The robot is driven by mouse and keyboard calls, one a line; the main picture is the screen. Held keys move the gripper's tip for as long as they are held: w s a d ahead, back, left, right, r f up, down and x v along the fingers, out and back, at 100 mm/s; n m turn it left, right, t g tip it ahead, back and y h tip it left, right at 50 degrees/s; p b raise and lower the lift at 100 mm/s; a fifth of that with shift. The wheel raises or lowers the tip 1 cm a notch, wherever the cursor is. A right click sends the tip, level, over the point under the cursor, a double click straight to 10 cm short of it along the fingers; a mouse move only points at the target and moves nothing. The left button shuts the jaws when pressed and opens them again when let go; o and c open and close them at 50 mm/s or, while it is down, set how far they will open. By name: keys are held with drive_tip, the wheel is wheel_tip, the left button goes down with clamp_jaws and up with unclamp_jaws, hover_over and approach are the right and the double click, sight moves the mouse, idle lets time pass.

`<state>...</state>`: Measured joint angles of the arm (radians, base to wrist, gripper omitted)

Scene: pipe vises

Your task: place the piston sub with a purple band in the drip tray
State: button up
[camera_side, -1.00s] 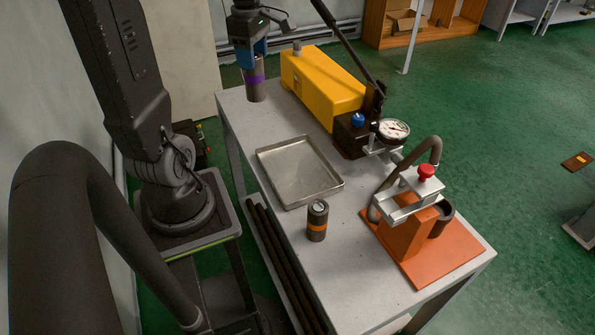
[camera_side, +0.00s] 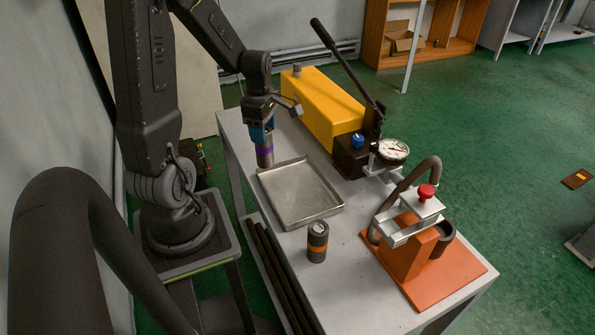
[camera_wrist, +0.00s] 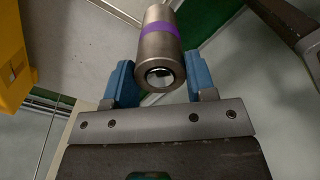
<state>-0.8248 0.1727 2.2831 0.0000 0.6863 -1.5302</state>
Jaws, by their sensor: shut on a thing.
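The piston sub with a purple band (camera_side: 265,155) is a dark metal cylinder held upright in my gripper (camera_side: 262,133), near the far left corner of the drip tray. The drip tray (camera_side: 300,195) is a shallow, empty grey metal tray on the bench. I cannot tell if the piston sub's lower end is over the tray's rim or just beside it.
A second cylinder with an orange band (camera_side: 317,243) stands in front of the tray. A yellow pump (camera_side: 325,108) with a long lever and gauge (camera_side: 392,150) is behind it. An orange vise (camera_side: 415,250) stands at the right. Dark pipes (camera_side: 275,275) lie below the bench's left edge.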

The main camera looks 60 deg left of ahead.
drive_tip(key=w+d+f, duration=0.5)
drive_tip(key=w+f, duration=0.2)
drive_tip(key=f, duration=0.2)
drive_tip(key=shift+w+f, duration=0.15)
drive_tip(key=shift+w, duration=0.05)
drive_tip(key=o, duration=1)
drive_tip(key=shift+f, duration=0.15)
drive_tip(key=shift+c, duration=0.2)
